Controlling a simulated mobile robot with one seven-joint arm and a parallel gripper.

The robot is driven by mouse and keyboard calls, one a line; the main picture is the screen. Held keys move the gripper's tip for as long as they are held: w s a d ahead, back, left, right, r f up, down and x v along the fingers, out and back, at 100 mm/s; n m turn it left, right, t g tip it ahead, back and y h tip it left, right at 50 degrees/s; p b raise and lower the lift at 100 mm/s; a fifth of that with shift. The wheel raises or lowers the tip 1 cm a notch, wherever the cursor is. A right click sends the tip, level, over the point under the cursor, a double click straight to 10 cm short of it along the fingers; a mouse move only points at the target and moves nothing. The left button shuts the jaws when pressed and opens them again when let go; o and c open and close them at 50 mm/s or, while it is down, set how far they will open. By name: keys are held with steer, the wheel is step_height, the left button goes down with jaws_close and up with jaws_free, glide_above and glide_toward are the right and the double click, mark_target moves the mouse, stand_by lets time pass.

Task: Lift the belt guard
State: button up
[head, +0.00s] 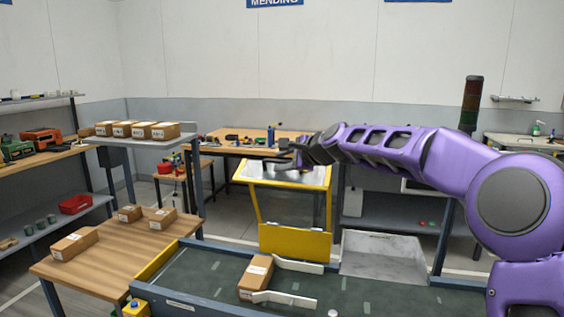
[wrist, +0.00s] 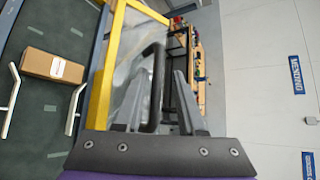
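The belt guard (head: 294,243) is a yellow frame with a clear panel, standing behind the conveyor in the middle of the head view. Its yellow bar (wrist: 103,80) and black handle (wrist: 157,75) show in the wrist view. My gripper (head: 280,160) is at the top of the guard in the head view. In the wrist view my gripper (wrist: 158,95) has its two grey fingers apart, with the handle's bar between them. A gap shows between the bar and the right finger. Contact with the left finger is unclear.
A green conveyor belt (head: 205,277) runs along the front, with a carton (head: 256,275) between white guide rails (head: 298,265). A wooden table (head: 110,250) with cartons stands at left. A workbench (head: 235,143) is behind the guard. A signal tower (head: 471,103) rises at right.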

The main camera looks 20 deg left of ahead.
steer(key=shift+f, duration=0.1)
steer(key=b+v, duration=0.3)
steer(key=v, duration=1.4)
steer(key=shift+s+r+b, duration=0.15)
steer(key=shift+r+b, duration=0.15)
steer(key=shift+b, duration=0.05)
